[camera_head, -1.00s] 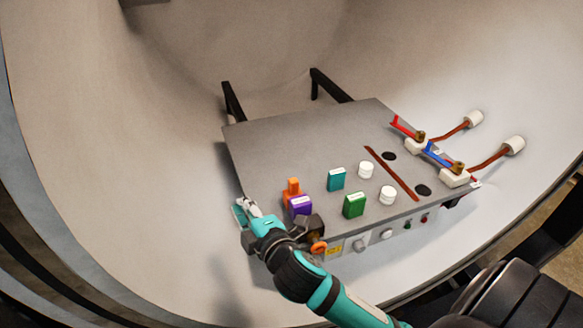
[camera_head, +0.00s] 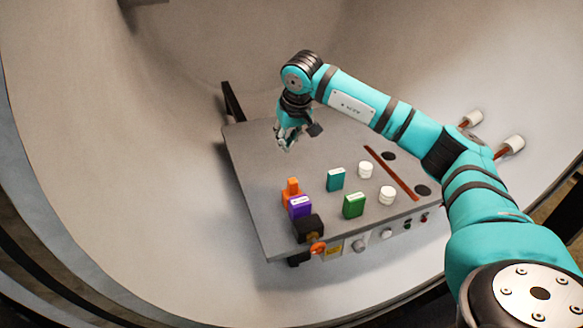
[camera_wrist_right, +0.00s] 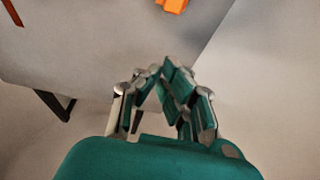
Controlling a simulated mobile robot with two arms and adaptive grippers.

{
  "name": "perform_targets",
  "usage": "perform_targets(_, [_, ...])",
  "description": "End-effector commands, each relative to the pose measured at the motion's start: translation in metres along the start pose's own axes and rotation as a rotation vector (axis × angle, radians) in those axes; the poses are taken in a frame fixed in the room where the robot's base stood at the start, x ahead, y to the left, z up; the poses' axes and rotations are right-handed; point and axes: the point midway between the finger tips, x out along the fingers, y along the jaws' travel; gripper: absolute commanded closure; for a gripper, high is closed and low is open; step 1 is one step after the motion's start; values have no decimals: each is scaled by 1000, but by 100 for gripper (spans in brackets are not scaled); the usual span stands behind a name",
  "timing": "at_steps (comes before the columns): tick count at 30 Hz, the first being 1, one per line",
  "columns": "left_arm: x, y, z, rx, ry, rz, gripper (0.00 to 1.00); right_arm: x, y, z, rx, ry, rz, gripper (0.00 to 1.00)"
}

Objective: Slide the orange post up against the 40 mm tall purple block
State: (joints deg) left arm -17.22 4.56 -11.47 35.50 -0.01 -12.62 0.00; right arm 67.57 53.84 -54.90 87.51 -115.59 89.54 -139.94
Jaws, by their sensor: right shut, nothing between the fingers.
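The orange post (camera_head: 292,186) stands upright on the grey table, just behind the purple block (camera_head: 299,208) in the head view. The two look very close, but I cannot tell whether they touch. My right gripper (camera_head: 286,146) is shut and empty above the far part of the table, beyond the post. In the right wrist view its fingers (camera_wrist_right: 163,72) come together with nothing between them. An orange piece, likely the post, is cut off at the top edge there (camera_wrist_right: 172,4). My left gripper is not in view.
A teal block (camera_head: 336,180), a green block (camera_head: 353,206) and two white cylinders (camera_head: 366,170) (camera_head: 387,196) stand right of the post. A black block (camera_head: 308,229) sits at the front edge. The grey table (camera_head: 253,175) is bare on the left.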

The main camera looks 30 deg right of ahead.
Motion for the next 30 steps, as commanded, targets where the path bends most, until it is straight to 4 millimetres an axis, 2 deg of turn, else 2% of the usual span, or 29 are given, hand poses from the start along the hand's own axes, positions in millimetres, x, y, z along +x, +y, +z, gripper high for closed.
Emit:
perform_targets(2, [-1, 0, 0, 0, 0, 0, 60, -1, 10, -1, -11, -5, 33, 100])
perform_targets(5, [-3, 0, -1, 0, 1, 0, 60, 7, 12, -1, -13, -8, 39, 100])
perform_targets(20, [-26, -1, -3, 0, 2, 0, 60, 97, 12, 0, -11, -9, 32, 100])
perform_targets(24, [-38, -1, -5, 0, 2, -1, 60, 88, 13, 16, -15, -6, 33, 100])
perform_targets(30, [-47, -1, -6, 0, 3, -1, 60, 83, 12, 33, -13, -5, 32, 100])
